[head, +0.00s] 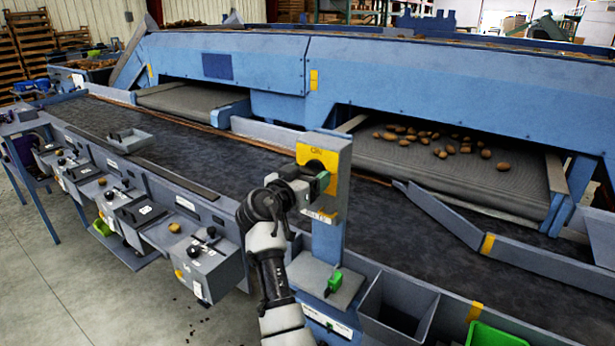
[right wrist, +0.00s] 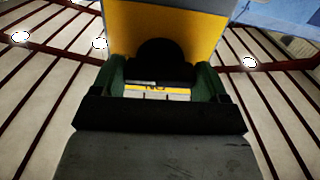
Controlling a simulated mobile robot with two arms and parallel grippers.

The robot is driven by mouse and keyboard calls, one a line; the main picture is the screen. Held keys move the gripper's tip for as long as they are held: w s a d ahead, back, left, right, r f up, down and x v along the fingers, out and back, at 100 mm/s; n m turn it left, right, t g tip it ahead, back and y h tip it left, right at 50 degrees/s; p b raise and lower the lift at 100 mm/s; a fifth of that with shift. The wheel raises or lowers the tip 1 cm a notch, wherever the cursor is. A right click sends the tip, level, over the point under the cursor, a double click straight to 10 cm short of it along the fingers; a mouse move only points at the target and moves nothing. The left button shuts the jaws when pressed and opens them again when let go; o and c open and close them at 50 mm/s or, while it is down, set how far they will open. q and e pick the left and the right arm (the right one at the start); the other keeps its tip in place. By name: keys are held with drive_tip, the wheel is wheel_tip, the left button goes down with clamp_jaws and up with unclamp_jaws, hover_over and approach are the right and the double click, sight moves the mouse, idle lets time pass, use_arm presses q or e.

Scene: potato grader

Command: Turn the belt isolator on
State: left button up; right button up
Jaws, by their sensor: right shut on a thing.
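The belt isolator is a yellow plate (head: 330,160) on a blue-grey post (head: 328,240) at the near side of the conveyor. In the right wrist view its yellow face (right wrist: 205,40) fills the top, with a black round knob (right wrist: 158,52) in the middle. My right gripper (head: 316,184) is at the front of the plate. In the right wrist view the green fingers of the gripper (right wrist: 159,74) stand either side of the knob and are shut on it. The knob's handle position is hard to read. My left gripper is out of view.
The dark conveyor belt (head: 190,150) runs behind the post. Potatoes lie on a side belt (head: 440,170) under the blue machine. Control boxes (head: 205,262) line the left.

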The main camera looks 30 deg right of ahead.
drive_tip(key=n, duration=0.2)
drive_tip(key=shift+n+b, duration=0.3)
drive_tip(key=shift+b, duration=0.05)
drive_tip(key=shift+n, duration=0.9)
drive_tip(key=n, duration=0.2)
drive_tip(key=n+p, duration=0.1)
drive_tip(key=n, duration=0.1)
drive_tip(key=shift+r+n, duration=0.2)
drive_tip(key=shift+n, duration=0.1)
drive_tip(key=n+p, duration=0.2)
drive_tip(key=n, duration=0.2)
drive_tip(key=shift+n+p, duration=1.5)
drive_tip(key=shift+n, duration=0.6)
drive_tip(key=o, duration=0.9)
drive_tip(key=shift+d+f, duration=0.1)
drive_tip(key=shift+f, duration=0.1)
